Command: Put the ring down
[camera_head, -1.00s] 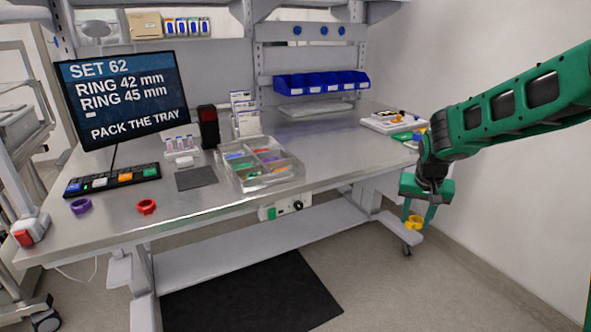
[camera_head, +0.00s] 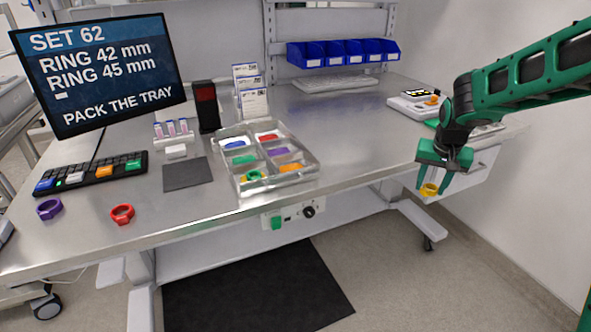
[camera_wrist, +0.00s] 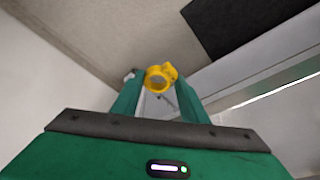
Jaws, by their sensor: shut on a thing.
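My gripper (camera_head: 436,185) is shut on a yellow ring (camera_head: 429,190) at the right of the head view. It holds the ring off the table's right front edge, over the floor. In the wrist view the yellow ring (camera_wrist: 160,77) sits between the tips of my gripper's fingers (camera_wrist: 158,88). A purple ring (camera_head: 49,209) and a red ring (camera_head: 122,215) lie on the table (camera_head: 225,207) at the front left, apart from each other.
A clear compartment tray (camera_head: 311,163) with coloured parts stands mid-table. A small white device (camera_head: 408,106) is at the right end. A monitor (camera_head: 100,75) and a keyboard (camera_head: 90,174) stand at left. Bare tabletop lies between tray and device.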

